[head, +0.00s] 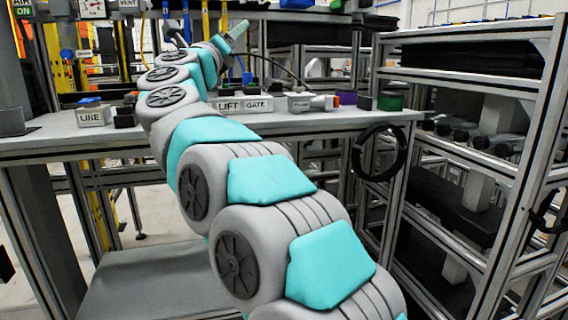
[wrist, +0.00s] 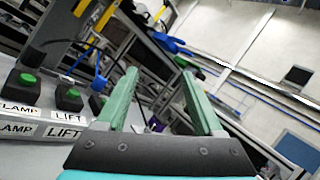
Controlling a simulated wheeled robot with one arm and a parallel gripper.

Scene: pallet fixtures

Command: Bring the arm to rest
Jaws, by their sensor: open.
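My arm reaches forward over the workbench (head: 60,138) in the head view, a chain of grey and teal links. My gripper (head: 238,28) is at the far end, raised above the back of the bench. In the wrist view my gripper (wrist: 158,80) shows two green fingers spread apart with nothing between them. It is open and empty. The fingers point past the bench toward the room beyond, and the wrist view is strongly tilted.
Label blocks reading LINE (head: 93,117) and LIFT GATE (head: 243,105) stand on the bench. Black boxes with green buttons (wrist: 69,93) show in the wrist view. A shelf rack (head: 500,160) stands at the right. A black cable coil (head: 379,152) hangs at the bench's right end.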

